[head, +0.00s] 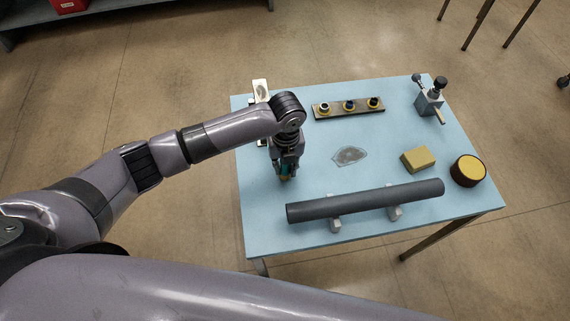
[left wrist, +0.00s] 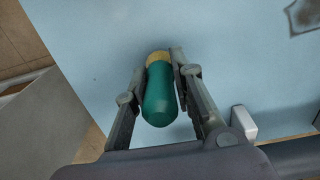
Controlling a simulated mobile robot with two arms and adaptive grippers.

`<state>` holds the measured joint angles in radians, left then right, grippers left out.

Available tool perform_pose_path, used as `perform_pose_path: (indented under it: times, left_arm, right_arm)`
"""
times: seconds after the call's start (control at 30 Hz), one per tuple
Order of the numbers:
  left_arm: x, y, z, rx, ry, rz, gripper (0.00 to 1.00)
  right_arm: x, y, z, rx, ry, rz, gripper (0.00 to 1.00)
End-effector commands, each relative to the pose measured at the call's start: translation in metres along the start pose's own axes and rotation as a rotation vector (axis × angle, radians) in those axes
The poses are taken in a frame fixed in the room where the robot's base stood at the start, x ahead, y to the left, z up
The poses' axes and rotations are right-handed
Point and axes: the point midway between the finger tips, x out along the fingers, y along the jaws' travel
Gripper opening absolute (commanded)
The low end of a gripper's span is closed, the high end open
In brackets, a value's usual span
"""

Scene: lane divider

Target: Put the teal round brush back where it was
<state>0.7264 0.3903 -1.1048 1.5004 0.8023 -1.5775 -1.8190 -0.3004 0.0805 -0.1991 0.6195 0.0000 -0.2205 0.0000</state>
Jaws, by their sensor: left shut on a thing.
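The teal round brush (left wrist: 160,95) has a rounded green-teal body and a yellowish end that points away from my left wrist. My left gripper (left wrist: 160,75) is shut on it, with one finger on each side. In the head view my left gripper (head: 287,176) points down over the left part of the blue table, and only a little teal of the brush (head: 285,168) shows. I cannot tell whether the brush's end touches the table. A grey smudged patch (head: 350,156) lies on the table to the right of the gripper. My right gripper is out of view.
A dark cylinder (head: 365,200) lies on light supports near the front edge. A yellow block (head: 418,159) and a round yellow-topped object (head: 468,170) are at right. A rail with round fittings (head: 348,108) and a metal device (head: 430,100) stand behind. A pale plate (head: 261,91) is at back left.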

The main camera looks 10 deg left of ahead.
Motion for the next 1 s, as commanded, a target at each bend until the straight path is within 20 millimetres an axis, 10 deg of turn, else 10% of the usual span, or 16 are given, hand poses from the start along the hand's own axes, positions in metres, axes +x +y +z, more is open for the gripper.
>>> perform_pose_path:
  times: [0.37,0.4,1.0]
  left_arm:
    - [0.0051,0.0001,0.0001,0.000,-0.001,0.000,0.00]
    - [0.0058,0.0001,0.0001,0.000,-0.001,0.001,0.23]
    - [0.0035,0.0000,0.0001,0.000,-0.001,0.000,0.43]
  right_arm:
    - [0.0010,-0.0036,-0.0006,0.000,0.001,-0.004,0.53]
    - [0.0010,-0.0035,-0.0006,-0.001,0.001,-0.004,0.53]
    - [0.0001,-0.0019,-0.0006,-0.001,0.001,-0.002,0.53]
